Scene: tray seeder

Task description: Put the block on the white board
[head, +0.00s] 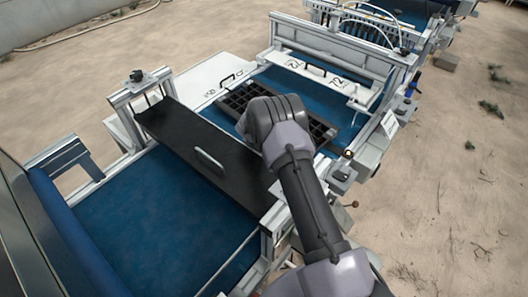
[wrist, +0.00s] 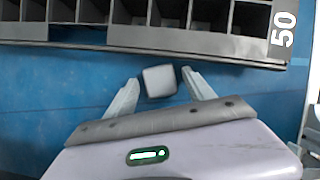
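A small light-grey block (wrist: 160,81) lies on the blue belt in the wrist view, just in front of the dark tray. My gripper (wrist: 161,77) has its two fingers apart, one on each side of the block, with narrow gaps showing. In the head view my gripper's dark wrist covers the near part of the tray, and the fingers and block are hidden. A flat white board (head: 205,82) with a dark handle and markings is left of the tray, beside the belt.
The black compartment tray (wrist: 190,40) bears a "50" label; it also shows in the head view (head: 238,101). A black sloped panel (head: 180,135) stands nearer, across the blue belt (head: 140,225). A white panel with handles (head: 345,85) stands behind the tray.

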